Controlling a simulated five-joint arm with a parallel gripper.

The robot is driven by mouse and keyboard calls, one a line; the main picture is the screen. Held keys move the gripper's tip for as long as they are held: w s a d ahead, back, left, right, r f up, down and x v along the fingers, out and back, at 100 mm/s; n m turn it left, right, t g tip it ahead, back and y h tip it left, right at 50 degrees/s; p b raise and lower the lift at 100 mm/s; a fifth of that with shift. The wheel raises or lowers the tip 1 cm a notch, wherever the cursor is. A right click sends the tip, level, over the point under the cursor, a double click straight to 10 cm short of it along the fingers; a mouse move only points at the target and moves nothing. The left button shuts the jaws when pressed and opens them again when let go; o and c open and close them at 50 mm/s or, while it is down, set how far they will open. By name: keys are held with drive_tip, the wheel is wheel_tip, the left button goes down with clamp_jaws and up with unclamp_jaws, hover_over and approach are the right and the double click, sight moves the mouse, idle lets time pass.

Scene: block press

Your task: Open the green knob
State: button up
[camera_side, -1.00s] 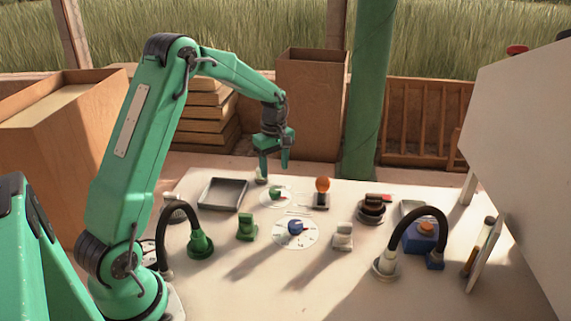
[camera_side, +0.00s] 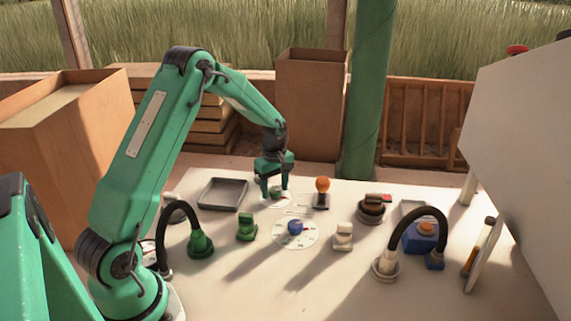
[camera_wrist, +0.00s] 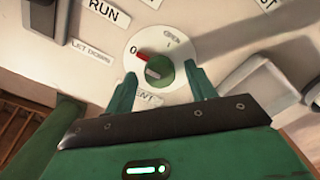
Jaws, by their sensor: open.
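The green knob (camera_wrist: 160,72) sits on a round white dial in the wrist view. Its red pointer is turned toward the "0" mark, and "OPEN" and "I" are printed further around the dial. My gripper (camera_wrist: 163,88) is open, with one finger on each side of the knob's near part. I cannot tell whether the fingers touch it. In the side view my gripper (camera_side: 275,196) is down over the green knob (camera_side: 276,190), which is partly hidden between the fingers.
A blue knob (camera_side: 295,228) on a larger white dial is in front. A grey tray (camera_side: 223,194) is to the left, an orange ball on a stand (camera_side: 322,186) to the right. A green block (camera_side: 246,228) and a white switch (camera_side: 343,235) stand nearby. Bare table lies in front.

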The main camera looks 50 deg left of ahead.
drive_tip(key=c, duration=1)
drive_tip(key=shift+o, duration=0.2)
drive_tip(key=shift+m, duration=0.4)
drive_tip(key=m, duration=1.1)
drive_tip(key=shift+r+m, duration=0.1)
drive_tip(key=shift+m, duration=1.9)
